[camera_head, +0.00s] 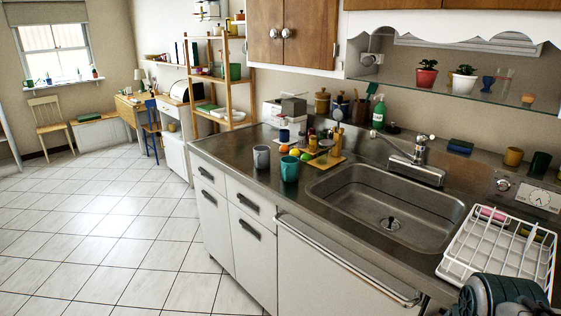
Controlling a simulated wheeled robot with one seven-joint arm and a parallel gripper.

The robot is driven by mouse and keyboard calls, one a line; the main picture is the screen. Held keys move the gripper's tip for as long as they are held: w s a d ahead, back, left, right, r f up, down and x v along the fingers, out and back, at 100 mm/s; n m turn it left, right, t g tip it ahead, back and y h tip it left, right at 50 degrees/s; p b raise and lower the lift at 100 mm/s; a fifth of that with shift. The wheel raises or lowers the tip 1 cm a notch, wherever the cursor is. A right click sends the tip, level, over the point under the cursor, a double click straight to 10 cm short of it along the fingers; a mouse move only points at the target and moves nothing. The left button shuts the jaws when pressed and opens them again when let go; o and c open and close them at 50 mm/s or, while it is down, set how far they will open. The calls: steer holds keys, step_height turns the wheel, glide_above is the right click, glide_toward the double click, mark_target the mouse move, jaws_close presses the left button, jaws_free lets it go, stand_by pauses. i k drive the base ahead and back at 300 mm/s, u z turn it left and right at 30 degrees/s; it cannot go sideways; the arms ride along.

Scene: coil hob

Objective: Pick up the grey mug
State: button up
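The grey mug (261,157) stands upright on the steel counter (228,148), near its front edge and left of the sink. A teal cup (289,169) stands close to its right, nearer to me. Several small coloured round things, orange (284,149) and others, lie just behind the two. A part of my own arm (503,292) shows at the bottom right corner, far from the mug. My gripper's fingers are not visible.
The steel sink (340,190) lies right of the teal cup, with a tap (420,152) behind it. A white dish rack (478,262) stands at right. A dark blue mug (284,135) and a yellow stand (325,161) are behind the grey mug. The tiled floor at left is clear.

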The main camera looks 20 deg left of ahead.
mark_target(261, 153)
steer(key=k, duration=1.1)
steer(key=u, duration=1.3)
steer(key=i, duration=1.7)
steer(key=u, duration=0.4)
steer(key=i, duration=1.55)
steer(key=z, duration=1.35)
steer(key=i, duration=0.7)
steer(key=z, duration=1.05)
steer(key=i, duration=0.3)
steer(key=z, duration=0.25)
